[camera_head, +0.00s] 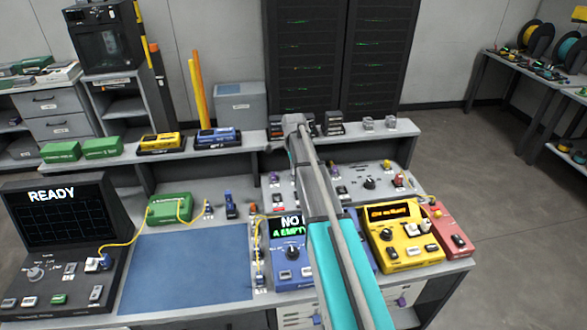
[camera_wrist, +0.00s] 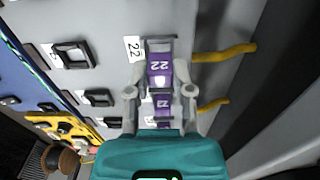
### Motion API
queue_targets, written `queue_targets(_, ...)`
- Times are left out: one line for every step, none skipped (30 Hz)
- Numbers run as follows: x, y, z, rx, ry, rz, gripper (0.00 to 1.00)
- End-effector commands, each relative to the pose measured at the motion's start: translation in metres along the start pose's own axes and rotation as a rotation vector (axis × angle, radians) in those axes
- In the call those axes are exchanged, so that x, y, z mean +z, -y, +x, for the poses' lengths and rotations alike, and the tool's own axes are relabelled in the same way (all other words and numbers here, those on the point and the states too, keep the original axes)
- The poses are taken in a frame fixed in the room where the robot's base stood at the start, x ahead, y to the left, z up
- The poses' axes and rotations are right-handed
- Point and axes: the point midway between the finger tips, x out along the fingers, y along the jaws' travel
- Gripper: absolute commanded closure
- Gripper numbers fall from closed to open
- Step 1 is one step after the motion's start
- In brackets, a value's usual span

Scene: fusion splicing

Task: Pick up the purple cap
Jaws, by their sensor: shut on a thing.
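In the wrist view, my gripper (camera_wrist: 160,72) is shut on a purple cap (camera_wrist: 160,66) marked 22. Its grey fingers lie against the cap's left and right sides. The cap is at a grey panel (camera_wrist: 100,20), beside a small white label (camera_wrist: 133,48) that also reads 22. I cannot tell whether it touches the panel. A second purple piece (camera_wrist: 162,103) with a number shows between the fingers, closer to the teal gripper body. In the head view my arm reaches over the bench, and my fingers and the held cap cannot be made out.
Yellow cables (camera_wrist: 222,53) run right of the cap. Black-framed sockets (camera_wrist: 72,55) sit on the panel to the left. In the head view, a blue device (camera_head: 290,262) and a yellow device (camera_head: 402,235) flank my arm. A blue mat (camera_head: 185,268) lies clear at left.

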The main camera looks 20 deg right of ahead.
Motion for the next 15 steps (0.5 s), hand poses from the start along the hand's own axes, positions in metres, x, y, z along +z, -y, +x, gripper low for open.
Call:
queue_targets(0.000, 0.000, -0.009, 0.000, 0.000, 0.000, 0.89)
queue_targets(0.000, 0.000, -0.012, 0.000, 0.000, 0.000, 0.89)
queue_targets(0.000, 0.000, -0.016, 0.000, 0.000, 0.000, 0.89)
queue_targets(0.000, 0.000, -0.019, 0.000, 0.000, 0.000, 0.89)
queue_targets(-0.001, -0.005, -0.023, 0.000, 0.000, 0.000, 0.89)
queue_targets(-0.002, -0.009, -0.027, 0.000, 0.000, 0.001, 0.89)
queue_targets(-0.003, -0.012, -0.031, 0.000, 0.000, 0.001, 0.89)
queue_targets(-0.004, -0.015, -0.034, 0.000, 0.000, 0.001, 0.89)
queue_targets(-0.005, -0.019, -0.039, 0.000, 0.000, 0.001, 0.89)
queue_targets(-0.006, -0.022, -0.043, 0.000, 0.000, 0.001, 0.89)
queue_targets(-0.006, -0.025, -0.047, 0.000, 0.000, 0.001, 0.89)
queue_targets(-0.007, -0.029, -0.051, 0.000, 0.000, 0.001, 0.89)
queue_targets(-0.008, -0.032, -0.055, 0.000, 0.000, 0.002, 0.89)
queue_targets(-0.009, -0.034, -0.059, 0.000, 0.000, 0.002, 0.89)
queue_targets(-0.010, -0.038, -0.063, 0.000, 0.000, 0.001, 0.89)
